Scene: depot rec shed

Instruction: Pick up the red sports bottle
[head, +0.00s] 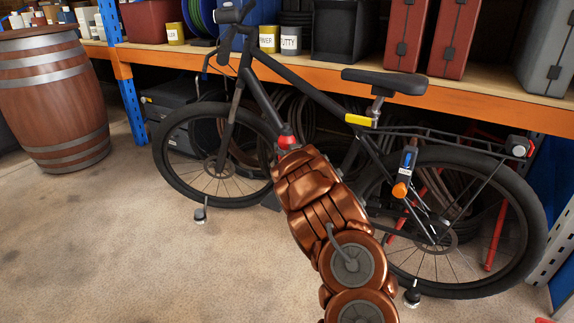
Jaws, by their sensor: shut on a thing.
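The red sports bottle (287,141) shows only as a small red piece with a pale top, in front of the bicycle's frame near the middle of the head view. My gripper (288,152) is at the far end of my copper arm, right at this red piece, and is shut on it. The fingertips are hidden by the arm's own plates, and most of the bottle is hidden too. I cannot tell whether the bottle still touches the bicycle (272,100).
The black bicycle stands across the view before a shelf with an orange beam (480,105). A blue-and-orange item (405,170) is by its rear wheel. Coiled hoses lie behind it. A wooden barrel (55,100) stands at left. The concrete floor at front left is clear.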

